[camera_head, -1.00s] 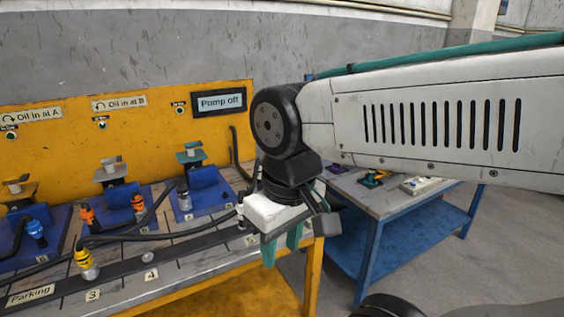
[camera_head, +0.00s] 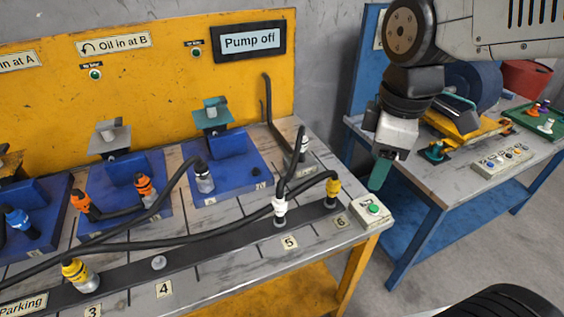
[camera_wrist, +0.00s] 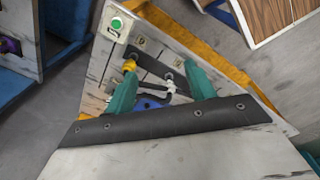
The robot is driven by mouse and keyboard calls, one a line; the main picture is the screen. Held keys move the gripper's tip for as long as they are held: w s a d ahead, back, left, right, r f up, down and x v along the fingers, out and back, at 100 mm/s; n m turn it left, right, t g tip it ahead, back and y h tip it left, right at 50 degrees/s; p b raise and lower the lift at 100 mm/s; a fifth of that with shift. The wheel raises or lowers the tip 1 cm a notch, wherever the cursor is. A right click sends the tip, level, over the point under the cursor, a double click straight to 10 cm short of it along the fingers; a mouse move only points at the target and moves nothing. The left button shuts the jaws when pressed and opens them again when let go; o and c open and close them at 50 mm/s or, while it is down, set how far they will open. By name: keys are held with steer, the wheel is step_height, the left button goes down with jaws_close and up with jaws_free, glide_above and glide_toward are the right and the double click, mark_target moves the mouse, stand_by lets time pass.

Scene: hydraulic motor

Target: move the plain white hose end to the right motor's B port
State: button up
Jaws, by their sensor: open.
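The right motor (camera_head: 222,144) has a teal plate on top and sits on a blue base. A grey-white hose end (camera_head: 204,179) is on that base's left front. A small dark spot at its right front (camera_head: 256,172) looks like a bare port; its letter is unreadable. My gripper (camera_head: 380,174) is open and empty, right of the bench and apart from the hose ends; its teal fingers show in the wrist view (camera_wrist: 157,72).
A yellow hose end (camera_head: 333,188) stands at slot 6, close beside the white one. Another yellow one (camera_head: 76,272) stands left of slot 4. A green-button box (camera_head: 371,211) sits on the bench corner. Black hoses cross the bench. A blue-legged table (camera_head: 425,185) stands right.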

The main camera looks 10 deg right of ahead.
steer(key=w+a+f+n, duration=0.4)
steer(key=w+a+n, duration=0.35)
steer(key=n, duration=1.35)
glide_above(279, 197)
steer(key=shift+g, duration=0.4)
step_height(279, 197, down, 5)
steer(key=shift+d, duration=0.1)
steer(key=shift+f, duration=4.45)
steer(key=shift+c, duration=0.3)
jaws_close()
steer(key=shift+r, duration=0.1)
steer(key=shift+r, duration=0.3)
